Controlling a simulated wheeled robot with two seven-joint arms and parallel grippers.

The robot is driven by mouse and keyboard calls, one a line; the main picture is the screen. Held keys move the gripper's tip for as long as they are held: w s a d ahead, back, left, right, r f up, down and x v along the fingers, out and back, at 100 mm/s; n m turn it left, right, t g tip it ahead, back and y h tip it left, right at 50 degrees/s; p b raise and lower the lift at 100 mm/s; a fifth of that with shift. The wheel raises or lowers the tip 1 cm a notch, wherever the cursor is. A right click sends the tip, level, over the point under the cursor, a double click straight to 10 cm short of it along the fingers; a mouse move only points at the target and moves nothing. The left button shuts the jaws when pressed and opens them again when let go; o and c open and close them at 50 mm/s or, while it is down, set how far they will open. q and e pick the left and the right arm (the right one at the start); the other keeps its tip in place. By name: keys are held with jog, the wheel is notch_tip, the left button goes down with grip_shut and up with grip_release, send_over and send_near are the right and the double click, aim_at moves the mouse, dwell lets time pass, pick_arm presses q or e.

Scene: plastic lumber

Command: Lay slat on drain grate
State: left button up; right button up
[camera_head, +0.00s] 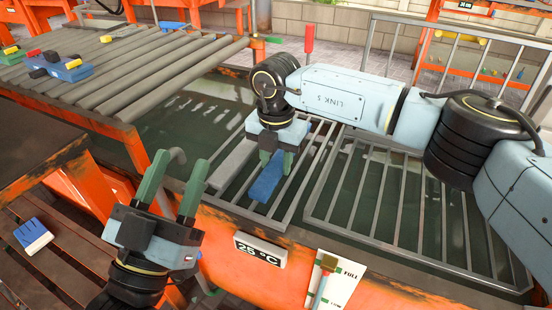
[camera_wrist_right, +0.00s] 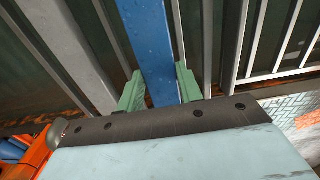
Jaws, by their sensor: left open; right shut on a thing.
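My right gripper (camera_head: 268,153) is shut on a blue slat (camera_head: 267,180) over the left panel of the drain grate (camera_head: 300,195). The slat runs roughly along the grate bars; I cannot tell whether it touches them. In the right wrist view the slat (camera_wrist_right: 152,50) is between the green fingers (camera_wrist_right: 160,92), with the bars beside and below it. A grey slat (camera_head: 232,165) lies on the grate just left of the blue one. My left gripper (camera_head: 180,168) is open and empty, fingers pointing up, in front of the tank's left part.
A second grate panel (camera_head: 400,205) lies to the right. A roller conveyor (camera_head: 140,65) with coloured blocks stands at the left back. An orange tank rim with a temperature display (camera_head: 260,250) runs along the front. A blue-and-white brush-like thing (camera_head: 33,235) lies on brown slats at lower left.

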jog(key=shift+f+b, duration=0.35)
jog(key=shift+f, duration=0.35)
jog(key=o, duration=1.2)
